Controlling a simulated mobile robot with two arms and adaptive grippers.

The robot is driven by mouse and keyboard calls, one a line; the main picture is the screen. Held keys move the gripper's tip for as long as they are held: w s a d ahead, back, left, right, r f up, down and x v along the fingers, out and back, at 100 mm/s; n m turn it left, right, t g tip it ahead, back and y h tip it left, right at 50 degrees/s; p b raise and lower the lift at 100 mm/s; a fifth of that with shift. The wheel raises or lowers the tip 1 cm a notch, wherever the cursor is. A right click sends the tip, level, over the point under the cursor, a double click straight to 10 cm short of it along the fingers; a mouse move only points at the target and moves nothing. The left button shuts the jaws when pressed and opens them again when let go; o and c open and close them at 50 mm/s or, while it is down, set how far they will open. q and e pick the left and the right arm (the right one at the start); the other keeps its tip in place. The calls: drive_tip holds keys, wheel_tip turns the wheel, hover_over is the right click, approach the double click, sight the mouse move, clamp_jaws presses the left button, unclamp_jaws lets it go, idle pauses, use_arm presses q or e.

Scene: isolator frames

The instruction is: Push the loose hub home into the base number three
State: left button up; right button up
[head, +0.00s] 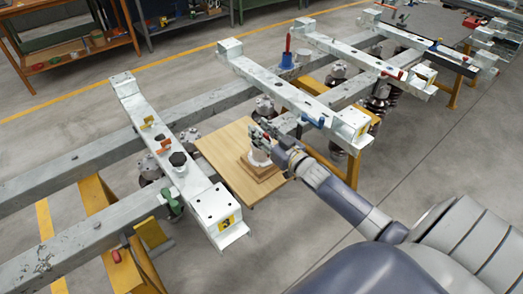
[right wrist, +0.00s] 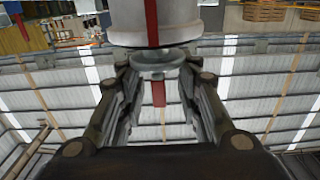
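My right gripper (head: 261,141) is over a white round part (head: 258,157), which stands on a small wooden block (head: 264,172) on a wooden board (head: 225,160). In the right wrist view the two fingers of my right gripper (right wrist: 157,75) are apart, one on each side of a grey ring (right wrist: 157,58) below a white cylinder (right wrist: 125,25) with a red stripe. I cannot tell whether the fingertips touch it. I cannot tell which part is the loose hub or base number three; no number is readable. My left gripper is out of view.
A white frame beam (head: 150,125) with coloured clamps and a yellow end label (head: 226,223) lies left of the board. Another white beam (head: 280,90) with a blue clamp is to the right. Yellow supports (head: 335,172) stand below. Bare floor (head: 430,150) lies to the right.

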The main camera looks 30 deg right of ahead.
clamp_jaws()
drive_tip(key=shift+w+r, duration=0.1)
drive_tip(key=shift+r, duration=0.2)
